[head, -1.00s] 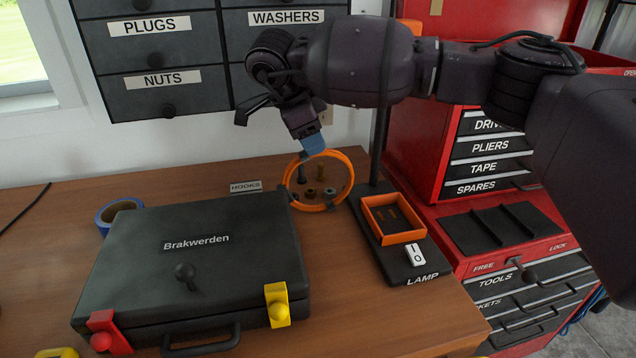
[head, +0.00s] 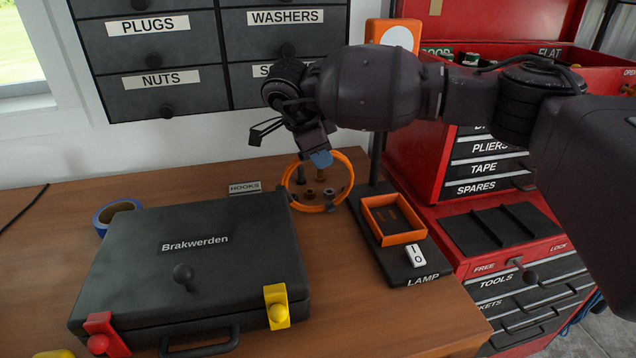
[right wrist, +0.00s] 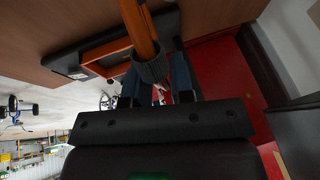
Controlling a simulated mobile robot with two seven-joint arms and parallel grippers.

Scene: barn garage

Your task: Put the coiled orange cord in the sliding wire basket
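The coiled orange cord (head: 343,188) is a ring standing tilted on the workbench behind the case, with dark ties around it. It also shows in the right wrist view (right wrist: 142,28) as an orange strand with a grey tie. My right gripper (head: 321,158) is at the top of the ring. In the right wrist view its two blue finger pads (right wrist: 157,85) are apart, one on each side of the strand; firm contact cannot be made out. My left gripper is not in view. I see no wire basket.
A black case (head: 190,260) with red and yellow latches lies left of the coil. A lamp base (head: 405,268) with an orange tray (head: 372,228) stands to its right. Several small hooks (head: 310,194) show through the ring. Red tool cabinets (head: 440,208) stand at the right.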

